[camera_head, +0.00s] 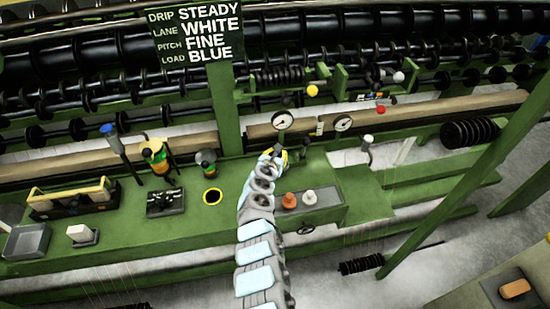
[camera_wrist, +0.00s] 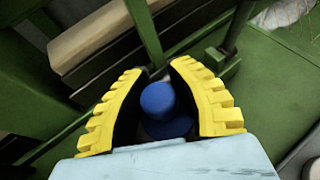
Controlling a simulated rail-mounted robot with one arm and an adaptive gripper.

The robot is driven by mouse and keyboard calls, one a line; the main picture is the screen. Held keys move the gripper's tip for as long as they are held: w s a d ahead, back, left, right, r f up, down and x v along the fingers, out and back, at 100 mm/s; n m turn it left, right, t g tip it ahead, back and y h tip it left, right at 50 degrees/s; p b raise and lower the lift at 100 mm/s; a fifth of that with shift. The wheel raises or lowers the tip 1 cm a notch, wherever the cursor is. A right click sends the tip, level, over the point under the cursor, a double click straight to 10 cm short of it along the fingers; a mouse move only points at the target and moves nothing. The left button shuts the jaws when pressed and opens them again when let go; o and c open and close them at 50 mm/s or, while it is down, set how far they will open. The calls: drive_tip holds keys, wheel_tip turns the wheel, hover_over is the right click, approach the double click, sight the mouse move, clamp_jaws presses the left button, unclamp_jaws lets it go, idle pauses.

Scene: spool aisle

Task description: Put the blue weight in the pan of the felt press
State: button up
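The blue weight (camera_wrist: 158,100) has a round knob above a wider round base. In the wrist view it sits between the two yellow fingers of my gripper (camera_wrist: 162,68), whose dark inner pads lie close against its sides. The fingers are shut on it. In the head view my gripper (camera_head: 277,153) is over the green bench, beneath the left dial gauge; the weight is hidden there. An orange weight (camera_head: 289,200) and a white weight (camera_head: 309,198) stand on a grey tray (camera_head: 328,209) right of my arm. I cannot make out which part is the felt press pan.
Two dial gauges (camera_head: 282,120) (camera_head: 343,122) stand behind the gripper. A green post (camera_wrist: 146,32) rises close beyond the fingertips. A sign (camera_head: 197,33) reads DRIP STEADY, LANE WHITE, PITCH FINE, LOAD BLUE. A black fixture (camera_head: 165,202) sits on the bench (camera_head: 130,235) at left.

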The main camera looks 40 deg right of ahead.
drive_tip(key=shift+p+v, duration=1.1)
drive_tip(key=shift+p, duration=0.1)
drive_tip(key=shift+r+p+v, duration=0.25)
drive_tip(key=shift+p+v, duration=0.95)
drive_tip(key=shift+v, duration=0.3)
drive_tip(key=p+v, duration=0.2)
drive_tip(key=v, duration=0.4)
drive_tip(key=shift+s+a, duration=0.25)
drive_tip(key=shift+a, duration=0.05)
drive_tip(key=shift+f, duration=0.1)
